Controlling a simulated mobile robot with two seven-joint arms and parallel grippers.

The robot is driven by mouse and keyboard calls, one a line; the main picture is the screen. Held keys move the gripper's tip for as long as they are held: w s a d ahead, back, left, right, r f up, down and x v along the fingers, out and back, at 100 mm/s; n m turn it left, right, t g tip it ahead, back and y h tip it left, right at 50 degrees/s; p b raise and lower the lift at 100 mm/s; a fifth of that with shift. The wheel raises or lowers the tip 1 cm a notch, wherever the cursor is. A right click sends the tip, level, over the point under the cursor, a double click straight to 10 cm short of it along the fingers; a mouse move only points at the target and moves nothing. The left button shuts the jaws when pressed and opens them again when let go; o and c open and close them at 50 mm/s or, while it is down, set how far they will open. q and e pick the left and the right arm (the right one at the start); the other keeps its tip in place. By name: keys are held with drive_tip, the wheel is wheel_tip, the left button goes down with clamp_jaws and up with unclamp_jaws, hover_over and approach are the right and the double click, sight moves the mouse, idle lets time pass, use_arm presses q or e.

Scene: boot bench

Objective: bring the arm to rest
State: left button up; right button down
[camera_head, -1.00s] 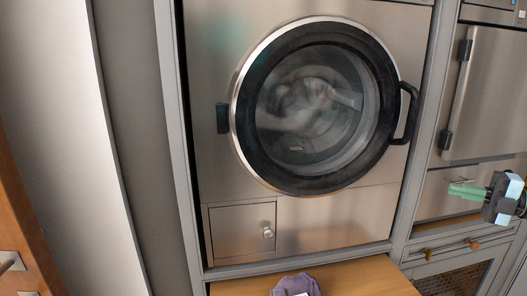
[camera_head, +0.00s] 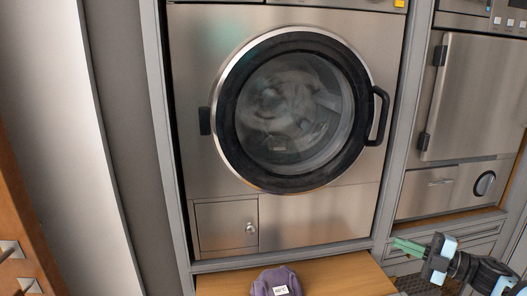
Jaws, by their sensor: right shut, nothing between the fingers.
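My right gripper (camera_head: 410,247) comes in from the lower right with green fingers pointing left. It is shut and empty, in front of the cabinet right of the washing machine. The rest of my right arm (camera_head: 480,272) runs off the right edge. My left gripper is out of view.
A steel washing machine (camera_head: 320,222) with a closed round door (camera_head: 290,110) stands in the middle. A wooden shelf (camera_head: 345,275) below it bears a purple cloth item (camera_head: 262,283) with a white label. A second steel appliance (camera_head: 475,95) stands at right.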

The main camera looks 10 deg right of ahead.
drive_tip(key=s+a+f+m+t+h+p, duration=0.1)
drive_tip(key=s+a+f+m+h, duration=0.2)
drive_tip(key=s+a+f+m, duration=0.55)
drive_tip(key=s+a+f+m+h+p, duration=0.25)
drive_tip(key=s+a+f, duration=0.25)
drive_tip(key=a+f, duration=0.45)
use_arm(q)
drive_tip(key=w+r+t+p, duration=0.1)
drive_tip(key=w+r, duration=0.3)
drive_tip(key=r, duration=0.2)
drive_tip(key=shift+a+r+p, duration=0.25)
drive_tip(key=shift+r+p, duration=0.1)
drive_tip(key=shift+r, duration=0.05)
use_arm(e)
drive_tip(key=s+a+f+m+g+h, duration=0.1)
drive_tip(key=s+a+f+m+g, duration=0.1)
drive_tip(key=s, duration=0.6)
drive_tip(key=s+a+f+m+g+h, duration=0.2)
drive_tip(key=s+a+f+m, duration=0.1)
drive_tip(key=s, duration=0.5)
drive_tip(key=s+a+f+m+g+h, duration=0.2)
drive_tip(key=s+a+m, duration=0.2)
drive_tip(key=s, duration=0.4)
drive_tip(key=shift+s+f+m, duration=0.4)
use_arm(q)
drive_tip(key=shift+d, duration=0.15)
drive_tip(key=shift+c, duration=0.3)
